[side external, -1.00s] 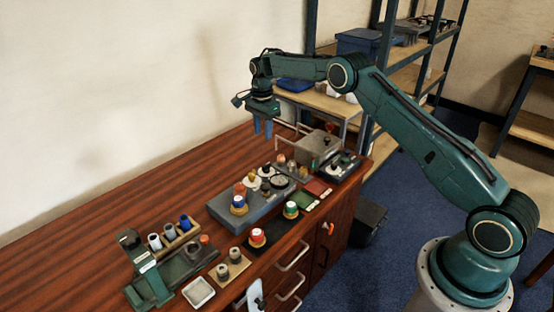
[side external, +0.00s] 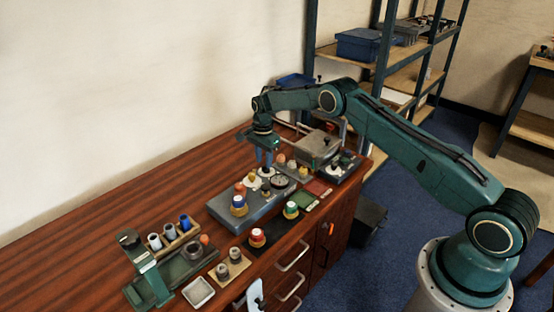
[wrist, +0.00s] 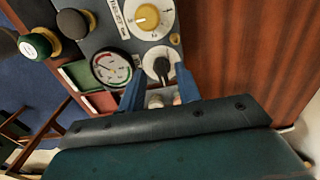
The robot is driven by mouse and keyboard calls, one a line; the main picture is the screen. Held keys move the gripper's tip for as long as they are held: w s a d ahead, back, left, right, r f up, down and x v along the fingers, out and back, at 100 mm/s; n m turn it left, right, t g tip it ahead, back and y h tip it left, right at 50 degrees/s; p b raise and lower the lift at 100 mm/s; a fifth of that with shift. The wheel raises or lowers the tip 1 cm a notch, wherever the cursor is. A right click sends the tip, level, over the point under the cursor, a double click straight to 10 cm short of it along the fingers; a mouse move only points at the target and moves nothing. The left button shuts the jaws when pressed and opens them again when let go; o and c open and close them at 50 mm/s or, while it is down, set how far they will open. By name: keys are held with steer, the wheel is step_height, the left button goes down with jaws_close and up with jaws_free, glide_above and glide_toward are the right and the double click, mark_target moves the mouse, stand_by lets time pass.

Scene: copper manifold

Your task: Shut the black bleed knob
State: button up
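The black bleed knob (wrist: 161,67) sits on a white round dial plate in the wrist view. Its pointer tip is toward the lower part of the dial. My gripper (wrist: 161,78) is open, with one blue finger on each side of the knob's dial. I cannot tell whether either finger touches the knob. In the side external view my gripper (side external: 265,157) points down just above the grey manifold block (side external: 225,207), and its fingers partly hide the knob there.
A yellow knob (wrist: 147,16) on a white dial and a round gauge (wrist: 112,67) lie close beside the black knob. A grey lidded box (side external: 316,147) with a handle stands to the right. Several capped pieces stand nearer the bench front. Bare wood lies behind the block.

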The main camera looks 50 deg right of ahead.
steer(key=shift+f, duration=1.1)
jaws_close()
